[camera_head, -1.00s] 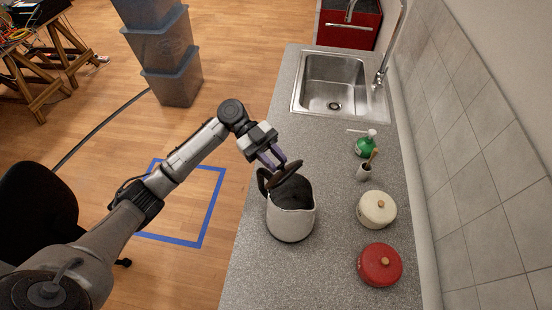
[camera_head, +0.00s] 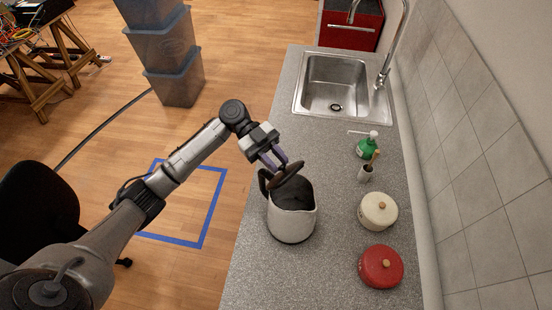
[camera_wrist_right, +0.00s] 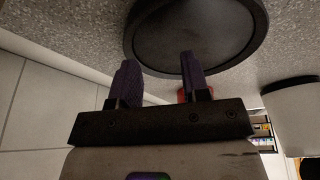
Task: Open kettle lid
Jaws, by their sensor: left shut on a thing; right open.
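The pale kettle (camera_head: 291,225) stands upright on the grey counter with its dark interior showing. Its dark lid (camera_head: 288,175) is tilted up over the opening on the side towards the sink. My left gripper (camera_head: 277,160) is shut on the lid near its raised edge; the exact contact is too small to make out. The kettle's dark handle (camera_head: 263,181) is on the left side. My right gripper (camera_wrist_right: 159,62) shows only in the right wrist view, open, with nothing visible between its fingers. A dark round object (camera_wrist_right: 197,35) lies beyond those fingers; I cannot tell what it is.
A cream pot (camera_head: 377,210) and a red pot (camera_head: 381,267) stand right of the kettle. The sink (camera_head: 340,84) is at the far end. Counter between kettle and sink is clear.

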